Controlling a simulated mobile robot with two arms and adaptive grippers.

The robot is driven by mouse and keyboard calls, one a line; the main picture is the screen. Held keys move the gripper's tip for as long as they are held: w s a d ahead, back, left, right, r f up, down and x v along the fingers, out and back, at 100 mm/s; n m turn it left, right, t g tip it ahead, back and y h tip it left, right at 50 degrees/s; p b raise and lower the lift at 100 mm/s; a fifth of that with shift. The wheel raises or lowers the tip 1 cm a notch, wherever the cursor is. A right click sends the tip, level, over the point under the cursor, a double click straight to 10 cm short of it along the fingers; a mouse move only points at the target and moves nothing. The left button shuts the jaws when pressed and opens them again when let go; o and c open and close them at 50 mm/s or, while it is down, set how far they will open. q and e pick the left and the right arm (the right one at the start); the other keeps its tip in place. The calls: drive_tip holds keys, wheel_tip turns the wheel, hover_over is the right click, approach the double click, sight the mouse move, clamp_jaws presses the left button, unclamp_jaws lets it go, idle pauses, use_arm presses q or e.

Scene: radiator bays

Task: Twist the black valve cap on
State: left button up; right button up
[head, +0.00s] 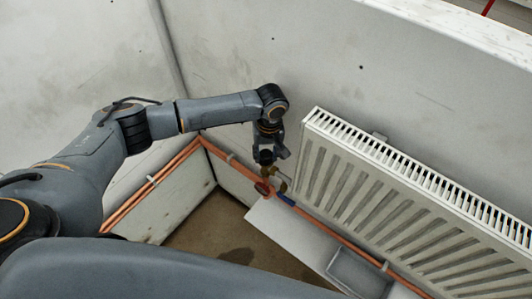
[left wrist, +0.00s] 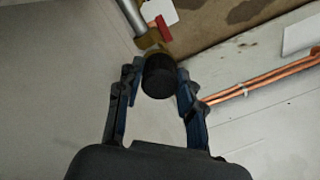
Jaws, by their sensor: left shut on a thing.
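The black valve cap (left wrist: 160,80) is between the fingers of my left gripper (left wrist: 158,76) in the left wrist view. The fingers are shut on its sides. The brass valve body (left wrist: 147,42) shows just beyond the cap, in line with it; whether the cap is seated cannot be told. In the head view my left gripper (head: 270,155) points down over the brass valve (head: 275,177) at the radiator's lower left corner. There the cap is small and dark between the fingers. My right gripper is out of view.
The white radiator (head: 400,200) hangs on the wall right of the valve. A red handle (head: 262,188) and a blue handle (head: 286,200) sit close below the valve. Copper pipes (head: 158,178) run along the wall. A grey tray (head: 358,272) lies at the lower right.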

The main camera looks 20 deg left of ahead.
use_arm(q)
drive_tip(key=shift+s+m+p, duration=0.2)
drive_tip(key=shift+m+p, duration=0.35)
drive_tip(key=shift+m, duration=0.45)
drive_tip(key=m+p, duration=0.1)
drive_tip(key=m, duration=0.2)
drive_tip(key=shift+f, duration=0.1)
drive_tip(key=m+p, duration=0.1)
drive_tip(key=m, duration=0.3)
drive_tip(key=shift+a+m, duration=0.1)
drive_tip(key=shift+m, duration=0.2)
drive_tip(key=shift+f+m, duration=0.15)
drive_tip(key=shift+m, duration=1.05)
drive_tip(key=shift+t, duration=0.3)
drive_tip(key=shift+p, duration=0.6)
drive_tip(key=o, duration=1.2)
